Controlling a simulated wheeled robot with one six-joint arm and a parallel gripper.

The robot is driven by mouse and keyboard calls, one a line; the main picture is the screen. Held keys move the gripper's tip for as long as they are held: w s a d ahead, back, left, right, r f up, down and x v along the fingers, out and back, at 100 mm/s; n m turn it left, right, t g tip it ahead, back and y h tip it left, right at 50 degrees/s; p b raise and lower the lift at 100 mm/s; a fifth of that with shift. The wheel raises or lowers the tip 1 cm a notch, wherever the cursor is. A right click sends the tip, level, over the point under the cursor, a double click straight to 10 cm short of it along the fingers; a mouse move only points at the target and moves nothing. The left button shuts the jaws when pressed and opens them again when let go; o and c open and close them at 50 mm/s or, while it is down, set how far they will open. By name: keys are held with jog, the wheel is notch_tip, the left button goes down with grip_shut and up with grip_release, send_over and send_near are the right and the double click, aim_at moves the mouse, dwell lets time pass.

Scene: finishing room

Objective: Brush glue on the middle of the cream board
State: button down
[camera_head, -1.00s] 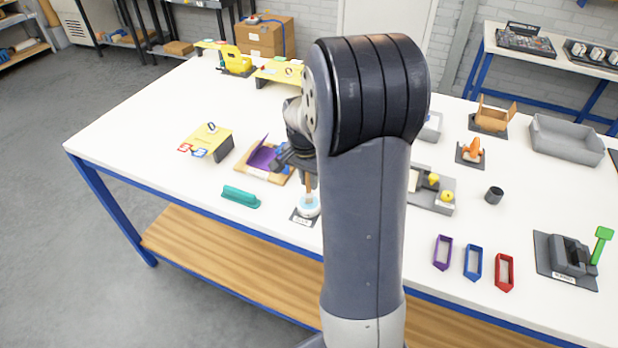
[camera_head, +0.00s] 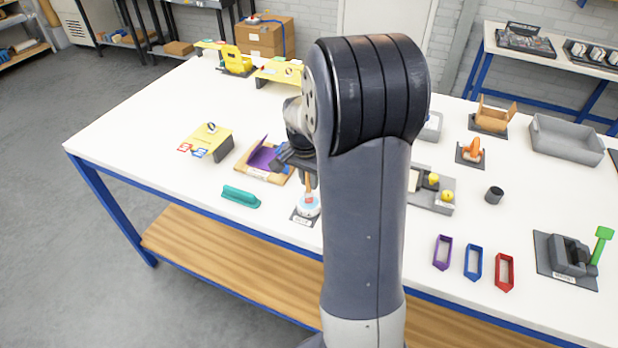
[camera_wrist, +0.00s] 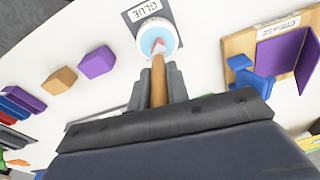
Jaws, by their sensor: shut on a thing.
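My gripper (camera_wrist: 157,88) is shut on the wooden handle of the glue brush (camera_wrist: 158,75). The brush stands upright with its reddish lower end in the glue pot (camera_wrist: 172,33), a white round pot with a light blue inside on a dark plate labelled GLUE. In the head view the pot (camera_head: 307,207) is near the table's front edge, just below my gripper (camera_head: 309,180). A cream piece (camera_head: 413,180) lies in a grey tray, partly behind my arm; I cannot tell whether it is the cream board.
A tan board (camera_head: 252,174) with a folded purple sheet lies left of the pot, a teal bar (camera_head: 240,196) in front of it. The table's left end is mostly clear.

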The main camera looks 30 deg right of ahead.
jog(key=shift+r+p, duration=2.5)
jog(key=shift+r, duration=1)
jog(key=shift+f, duration=0.1)
